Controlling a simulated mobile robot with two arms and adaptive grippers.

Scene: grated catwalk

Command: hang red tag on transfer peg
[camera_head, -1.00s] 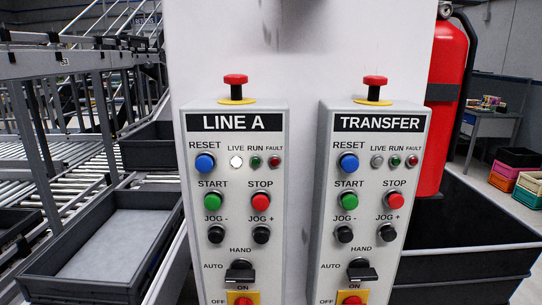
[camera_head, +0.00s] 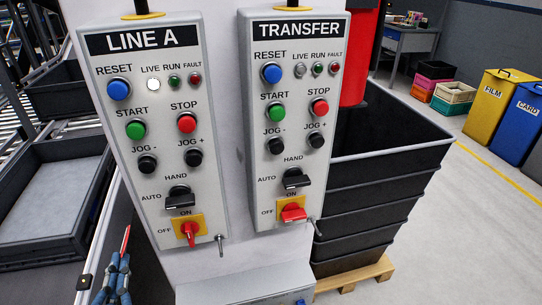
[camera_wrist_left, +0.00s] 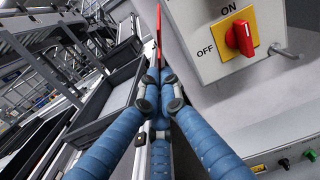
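My left gripper (camera_head: 116,278) is at the lower left of the head view, left of and below the LINE A panel (camera_head: 156,130). Its blue fingers are shut on a thin red tag (camera_head: 126,239), seen nearly edge-on. The tag also shows upright between the fingertips in the left wrist view (camera_wrist_left: 158,38). The transfer peg (camera_head: 317,227) is a bare metal pin at the lower right of the TRANSFER panel (camera_head: 292,125). The LINE A peg (camera_head: 220,243) is also bare. It shows right of the red switch in the left wrist view (camera_wrist_left: 288,52). My right gripper is not in view.
A grey box (camera_head: 245,286) juts out below the panels. Stacked black crates (camera_head: 385,190) stand on a pallet to the right. A dark tray (camera_head: 85,235) and rollers lie on the left. The space just in front of the panels looks clear.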

